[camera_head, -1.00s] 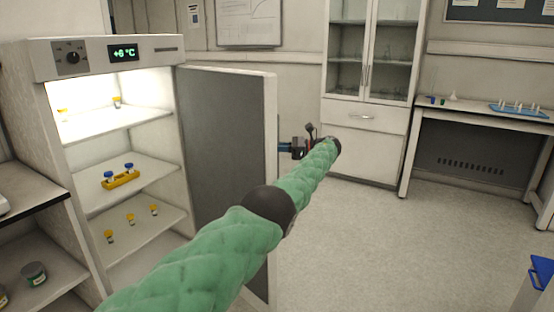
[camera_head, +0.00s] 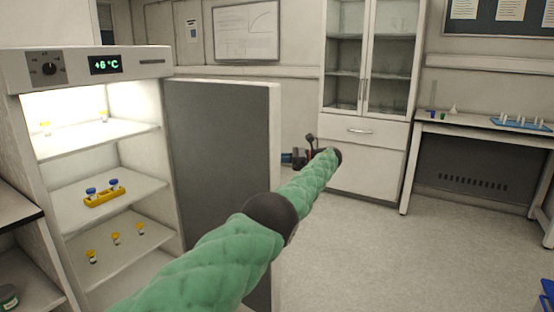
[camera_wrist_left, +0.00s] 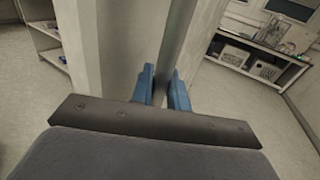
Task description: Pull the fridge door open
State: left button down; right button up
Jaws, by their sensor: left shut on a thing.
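The fridge (camera_head: 88,60) stands at the left in the head view, lit inside, its display reading +6 °C. Its door (camera_head: 222,150) stands wide open to the right, grey inner face toward me. My left arm reaches across in front of the door. My left gripper (camera_head: 289,158) is at the door's outer side, partly hidden behind my wrist. In the left wrist view the blue fingers (camera_wrist_left: 163,88) are closed on either side of a grey upright bar, the door handle (camera_wrist_left: 178,45).
Fridge shelves hold a yellow rack (camera_head: 104,196) with blue-capped vials and several yellow-capped vials. A glass cabinet (camera_head: 366,130) stands at the back, a side table (camera_head: 480,125) at the right. The floor (camera_head: 370,250) between is clear. A shelf unit (camera_head: 20,260) stands left of the fridge.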

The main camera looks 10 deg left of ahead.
pick_arm(q)
jog(key=shift+d+f, duration=0.1)
jog(key=shift+f, duration=0.05)
jog(key=c, duration=1.5)
grip_release()
jog(key=shift+d, duration=0.1)
jog(key=shift+o, duration=0.2)
